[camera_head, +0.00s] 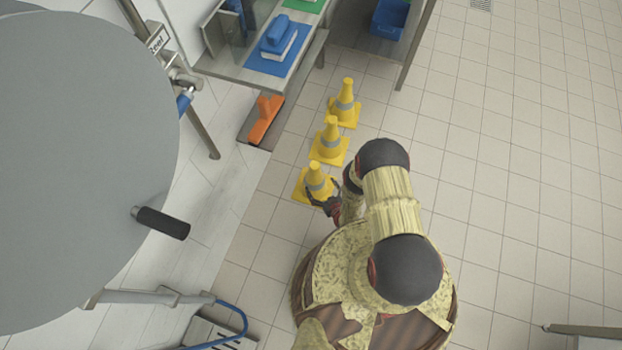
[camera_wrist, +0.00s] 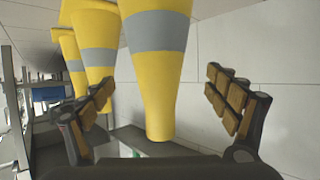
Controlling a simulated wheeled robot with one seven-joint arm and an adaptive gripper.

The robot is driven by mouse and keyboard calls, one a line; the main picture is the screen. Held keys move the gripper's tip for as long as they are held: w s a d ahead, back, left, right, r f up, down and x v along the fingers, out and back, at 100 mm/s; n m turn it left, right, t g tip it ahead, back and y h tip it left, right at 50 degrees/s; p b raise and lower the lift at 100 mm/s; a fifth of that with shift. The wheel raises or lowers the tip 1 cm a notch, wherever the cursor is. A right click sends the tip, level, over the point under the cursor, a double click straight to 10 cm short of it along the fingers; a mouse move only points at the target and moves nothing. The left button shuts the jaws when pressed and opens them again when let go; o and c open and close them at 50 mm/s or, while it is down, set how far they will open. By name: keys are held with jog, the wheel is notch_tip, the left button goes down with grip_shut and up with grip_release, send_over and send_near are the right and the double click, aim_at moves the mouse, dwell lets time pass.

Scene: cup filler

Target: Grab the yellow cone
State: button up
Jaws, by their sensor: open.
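Three yellow cones with grey bands stand in a row on the floor in the head view: the nearest cone (camera_head: 314,178), the middle cone (camera_head: 330,141) and the far cone (camera_head: 345,102). My gripper (camera_head: 326,203) is low beside the nearest cone and partly hides its base's right side. In the wrist view the cones appear upside down. There the nearest cone (camera_wrist: 155,85) stands between the spread fingers of my gripper (camera_wrist: 160,88), with a gap visible on both sides. The middle cone (camera_wrist: 98,58) and far cone (camera_wrist: 72,52) show behind it, to the left.
A workbench (camera_head: 240,72) with a blue mat (camera_head: 280,52) stands behind the cones. An orange object (camera_head: 265,118) lies on its lower shelf.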

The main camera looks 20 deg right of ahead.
jog(key=b+x, duration=0.3)
jog(key=x, duration=0.4)
jog(key=shift+w+r, duration=0.1)
jog(key=shift+w, duration=0.25)
jog(key=shift+d, duration=0.1)
jog(key=c, duration=0.4)
jog(key=c, duration=1.8)
